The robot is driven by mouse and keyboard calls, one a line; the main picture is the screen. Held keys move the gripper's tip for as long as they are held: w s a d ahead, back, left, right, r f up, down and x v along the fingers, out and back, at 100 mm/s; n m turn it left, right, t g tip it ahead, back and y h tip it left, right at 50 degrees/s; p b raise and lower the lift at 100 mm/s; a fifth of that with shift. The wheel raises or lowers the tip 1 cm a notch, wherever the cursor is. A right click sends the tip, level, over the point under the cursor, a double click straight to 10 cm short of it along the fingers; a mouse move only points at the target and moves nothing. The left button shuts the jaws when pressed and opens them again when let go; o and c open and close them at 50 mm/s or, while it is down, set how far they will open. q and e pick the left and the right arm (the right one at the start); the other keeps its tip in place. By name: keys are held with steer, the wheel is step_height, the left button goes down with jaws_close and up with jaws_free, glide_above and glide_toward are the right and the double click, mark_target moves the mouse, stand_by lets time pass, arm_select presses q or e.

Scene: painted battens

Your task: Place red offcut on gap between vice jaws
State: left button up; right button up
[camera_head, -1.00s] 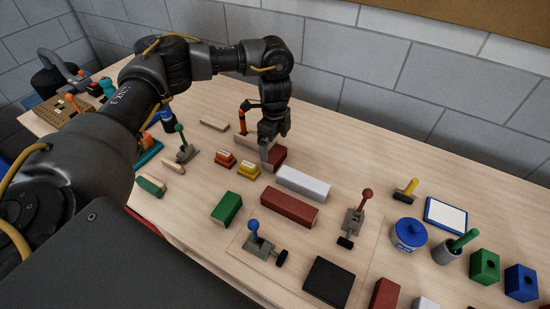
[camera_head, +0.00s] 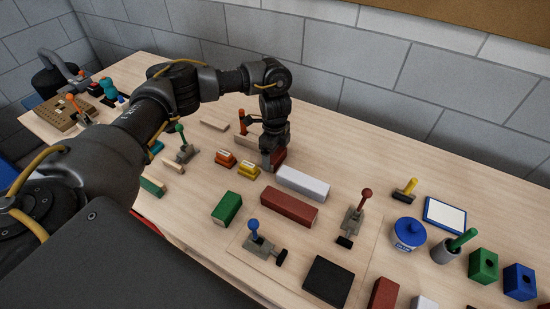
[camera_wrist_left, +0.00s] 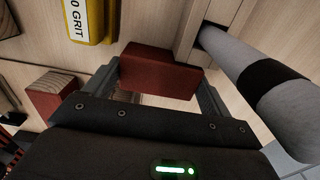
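The red offcut (camera_head: 278,156) is a short dark red block on the bench, under my left gripper (camera_head: 270,162). In the left wrist view the offcut (camera_wrist_left: 160,72) lies between the two spread fingers of that gripper (camera_wrist_left: 160,85), close to both; I see no clear grip. A pale wooden piece (camera_wrist_left: 190,35) and a grey cylinder with a black band (camera_wrist_left: 255,75) stand close by. I cannot clearly make out the vice jaws or their gap. My right gripper does not show.
A yellow sanding block (camera_head: 248,169) and an orange one (camera_head: 226,158) lie left of the gripper. A white batten (camera_head: 302,183) and a dark red batten (camera_head: 289,207) lie in front.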

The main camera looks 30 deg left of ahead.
arm_select(q)
steer(key=c, duration=0.6)
steer(key=shift+r, duration=0.15)
steer(key=shift+r, duration=0.65)
steer(key=s+r, duration=0.1)
steer(key=r, duration=0.1)
steer(key=s+d+r, duration=0.1)
steer(key=r, duration=0.1)
steer(key=s+d+r, duration=0.1)
steer(key=r, duration=0.2)
steer(key=shift+s, duration=0.35)
steer(key=s+d+r, duration=0.1)
steer(key=s, duration=0.2)
steer(key=s+d+r+b, duration=0.1)
steer(key=s+d+r, duration=0.1)
steer(key=s+d+r+b, duration=0.1)
steer(key=s, duration=0.2)
steer(key=shift+s+d+r, duration=0.25)
steer(key=shift+s+d, duration=0.1)
